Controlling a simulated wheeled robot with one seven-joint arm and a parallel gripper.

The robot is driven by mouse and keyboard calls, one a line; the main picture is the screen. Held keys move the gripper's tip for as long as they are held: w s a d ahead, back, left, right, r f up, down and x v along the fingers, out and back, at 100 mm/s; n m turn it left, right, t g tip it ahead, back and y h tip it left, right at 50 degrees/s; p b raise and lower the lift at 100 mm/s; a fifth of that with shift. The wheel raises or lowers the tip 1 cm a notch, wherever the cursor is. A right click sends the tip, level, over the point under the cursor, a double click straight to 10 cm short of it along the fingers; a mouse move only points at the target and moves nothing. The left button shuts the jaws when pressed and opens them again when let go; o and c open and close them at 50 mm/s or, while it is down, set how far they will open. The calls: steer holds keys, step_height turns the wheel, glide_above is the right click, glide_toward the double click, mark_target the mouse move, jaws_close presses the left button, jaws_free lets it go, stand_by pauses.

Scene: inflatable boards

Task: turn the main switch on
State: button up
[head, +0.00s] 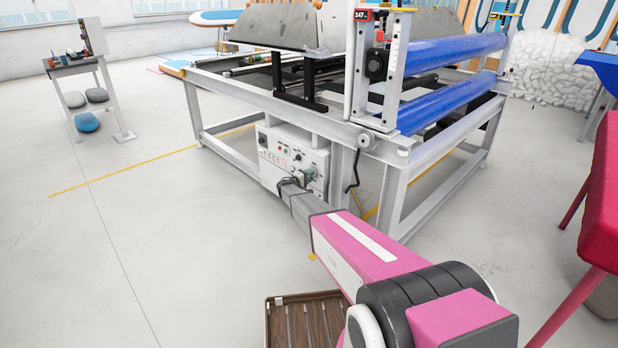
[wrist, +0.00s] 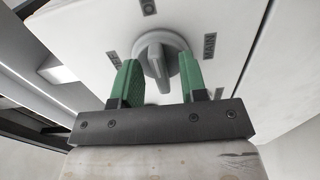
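The main switch is a round grey rotary knob (wrist: 158,52) with a raised grip bar, on the white face of a control box (head: 266,150). In the wrist view the bar stands roughly upright, in line with a dark label (wrist: 148,6) above it. A label reading MAIN (wrist: 209,45) is to its right, and another label, hard to read, is to its left. My gripper (wrist: 158,72) has its green fingers apart, one on each side of the knob, with gaps visible beside the bar. In the head view my gripper (head: 303,180) is at the box's lower right and hides the knob.
The box hangs under a large grey-framed machine (head: 225,87) with blue rollers (head: 450,50). Other small knobs and buttons (head: 284,150) are on the panel. A wooden crate (head: 275,325) is below; the floor to the left is clear.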

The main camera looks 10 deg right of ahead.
steer(key=v, duration=1)
steer(key=shift+s+a, duration=0.2)
steer(key=shift+a, duration=0.1)
steer(key=s+d+r+m+g+y, duration=0.2)
steer(key=s+d+g, duration=0.3)
steer(key=s, duration=0.7)
steer(key=s+d+r+m+g+y, duration=0.25)
steer(key=s+d, duration=0.45)
steer(key=s, duration=0.5)
steer(key=s+a+r+g+y, duration=0.1)
steer(key=s+r+y, duration=0.1)
steer(key=s, duration=0.6)
steer(key=s+a+r+m+g+y, duration=0.1)
steer(key=s+r+y, duration=0.2)
steer(key=s, duration=0.6)
steer(key=s+a+r+m+g+y, duration=0.1)
steer(key=s+r+y, duration=0.1)
steer(key=s+y, duration=0.3)
steer(key=s, duration=0.4)
steer(key=shift+r, duration=0.2)
steer(key=shift+s+m, duration=0.1)
steer(key=shift+m, duration=0.15)
